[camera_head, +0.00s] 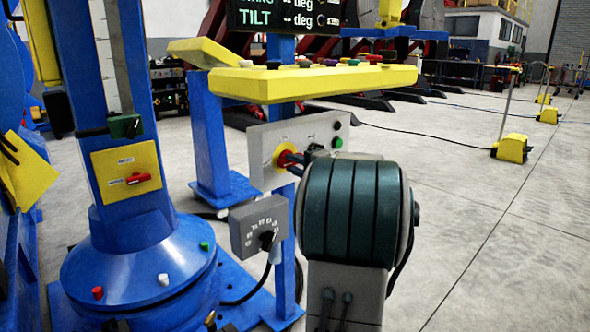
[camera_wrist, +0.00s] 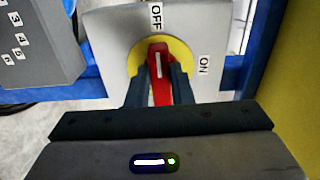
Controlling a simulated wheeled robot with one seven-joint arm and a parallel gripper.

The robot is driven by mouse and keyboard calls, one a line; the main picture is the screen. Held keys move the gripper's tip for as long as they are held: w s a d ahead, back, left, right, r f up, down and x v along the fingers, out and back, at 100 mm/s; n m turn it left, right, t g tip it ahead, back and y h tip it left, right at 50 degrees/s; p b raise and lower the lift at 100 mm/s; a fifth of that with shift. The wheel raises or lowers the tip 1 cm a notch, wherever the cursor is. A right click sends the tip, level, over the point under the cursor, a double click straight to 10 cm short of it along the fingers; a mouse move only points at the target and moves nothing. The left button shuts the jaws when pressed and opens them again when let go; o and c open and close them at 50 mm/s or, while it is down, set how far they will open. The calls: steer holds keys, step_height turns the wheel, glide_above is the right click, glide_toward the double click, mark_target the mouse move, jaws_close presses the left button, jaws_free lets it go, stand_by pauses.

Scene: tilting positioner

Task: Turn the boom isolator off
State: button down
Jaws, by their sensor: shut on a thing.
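A red rotary handle (camera_wrist: 158,62) sits on a yellow disc (camera_wrist: 137,62) on a pale grey panel (camera_wrist: 110,35). In the wrist view its white stripe points up, in line with the OFF label (camera_wrist: 157,17). The ON label (camera_wrist: 203,66) is to its right. My gripper (camera_wrist: 161,86) has one dark finger on each side of the handle and is shut on it. In the head view the panel (camera_head: 325,128) is below the yellow console, with my gripper (camera_head: 291,159) at the red handle, partly hidden by it. No label naming the boom is readable.
A yellow console (camera_head: 320,82) overhangs the panel. A grey selector box (camera_head: 258,228) hangs below left. A blue column (camera_head: 85,90) at left carries a yellow plate with another red switch (camera_head: 138,178). Black and green buttons (camera_head: 338,142) are at the panel's right.

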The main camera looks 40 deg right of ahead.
stand_by(0.3)
steer(key=c, duration=1.3)
jaws_free()
steer(key=s+p, duration=0.1)
steer(key=s, duration=0.3)
steer(key=s+p, duration=0.1)
steer(key=s, duration=0.4)
steer(key=s+d+p, duration=0.1)
steer(key=s, duration=0.4)
steer(key=shift+w, duration=0.1)
